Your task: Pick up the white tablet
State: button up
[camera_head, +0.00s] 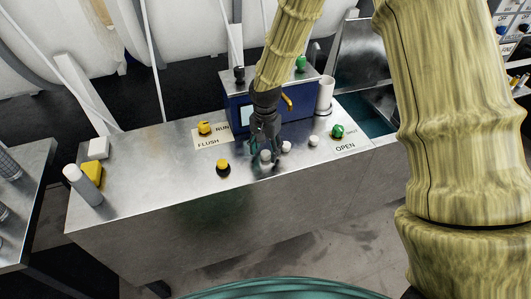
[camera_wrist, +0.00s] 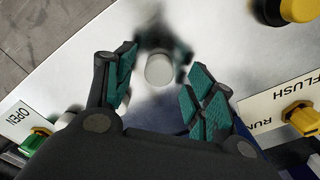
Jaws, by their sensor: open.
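Three small round white pieces stand in a row on the metal counter: one at my gripper (camera_head: 266,156), a middle one (camera_head: 286,147) and one farther right (camera_head: 313,140). I cannot tell which is the white tablet. My gripper (camera_head: 265,146) points down over the leftmost piece. In the wrist view my gripper (camera_wrist: 160,84) has its teal-padded fingers spread, with that white piece (camera_wrist: 159,69) between them near the tips. A gap shows on each side of it. The middle piece is partly hidden behind the left finger.
A black-and-yellow button (camera_head: 223,168) is left of my gripper. A yellow RUN/FLUSH knob (camera_head: 205,128) and a green OPEN knob (camera_head: 338,131) flank the area. A blue box (camera_head: 239,104) and white cylinder (camera_head: 325,95) stand behind.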

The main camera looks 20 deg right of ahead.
jog(key=shift+f, duration=0.6)
jog(key=c, duration=1)
jog(key=shift+r, duration=0.1)
